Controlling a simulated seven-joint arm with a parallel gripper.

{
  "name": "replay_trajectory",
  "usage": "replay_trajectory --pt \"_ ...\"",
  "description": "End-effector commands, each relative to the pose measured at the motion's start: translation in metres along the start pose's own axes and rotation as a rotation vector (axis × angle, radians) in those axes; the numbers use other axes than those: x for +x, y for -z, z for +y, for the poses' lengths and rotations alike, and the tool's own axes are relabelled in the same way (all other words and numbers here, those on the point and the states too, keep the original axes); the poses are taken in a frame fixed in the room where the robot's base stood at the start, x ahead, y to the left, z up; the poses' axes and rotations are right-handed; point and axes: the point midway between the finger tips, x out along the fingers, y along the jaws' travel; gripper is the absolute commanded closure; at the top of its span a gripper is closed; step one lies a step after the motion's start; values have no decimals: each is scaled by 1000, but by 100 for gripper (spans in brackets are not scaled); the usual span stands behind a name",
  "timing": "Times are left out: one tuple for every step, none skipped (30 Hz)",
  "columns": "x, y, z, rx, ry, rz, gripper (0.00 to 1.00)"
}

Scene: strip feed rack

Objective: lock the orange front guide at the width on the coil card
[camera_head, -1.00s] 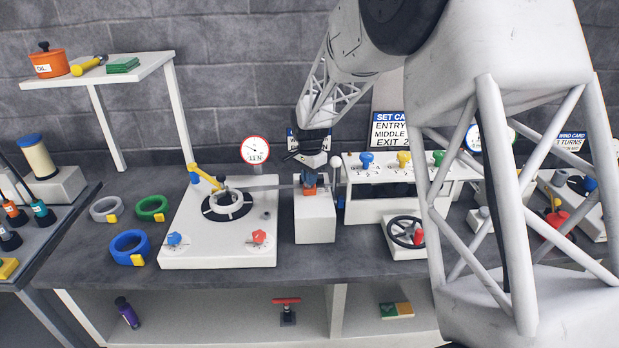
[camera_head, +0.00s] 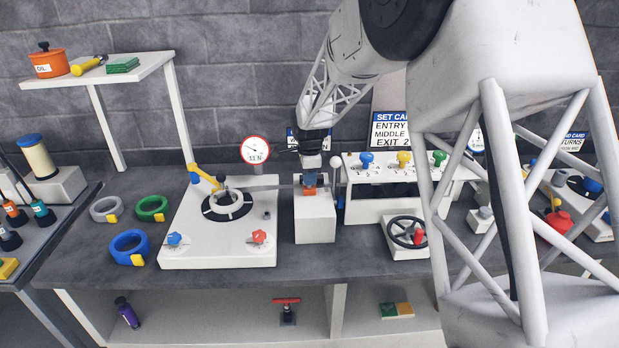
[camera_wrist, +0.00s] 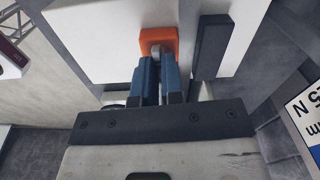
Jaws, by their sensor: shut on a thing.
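The orange front guide (camera_head: 310,191) sits on top of a white block (camera_head: 315,222) in the middle of the bench. In the wrist view the orange guide (camera_wrist: 158,38) lies just beyond my fingertips, with a small grey piece (camera_wrist: 158,50) standing on it. My gripper (camera_head: 310,180) points down at the guide from above. It is shut on the grey piece, the blue fingers (camera_wrist: 158,70) close together, hiding part of it. A card with a blue top (camera_head: 293,141) stands behind, mostly hidden by my arm. A card reading "N" and "mm" (camera_wrist: 305,125) is cut off in the wrist view.
A white plate with a round hub (camera_head: 225,240) is left of the block. A round-knobbed lever (camera_head: 335,165) and a rack with coloured knobs (camera_head: 400,205) stand close on the right. A dial gauge (camera_head: 255,150) is behind. My arm covers the right side.

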Motion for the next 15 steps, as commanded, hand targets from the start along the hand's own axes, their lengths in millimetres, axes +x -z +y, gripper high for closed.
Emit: replay_trajectory --pt "-1 0 0 1 2 0 100" --pt "-1 0 0 1 2 0 100" --pt "-1 0 0 1 2 0 100" --pt "-1 0 0 1 2 0 100" --pt "-1 0 0 0 2 0 100" --pt "-2 0 0 0 2 0 100" --pt "-1 0 0 0 2 0 100" --pt "-1 0 0 0 2 0 100" --pt "-1 0 -1 0 2 0 89" --pt "-1 0 -1 0 2 0 84" --pt "-1 0 0 0 2 0 80" --pt "-1 0 0 0 2 0 73" --pt "-1 0 0 0 2 0 69" --pt "-1 0 0 -1 1 0 66" --pt "-1 0 0 -1 1 0 66"
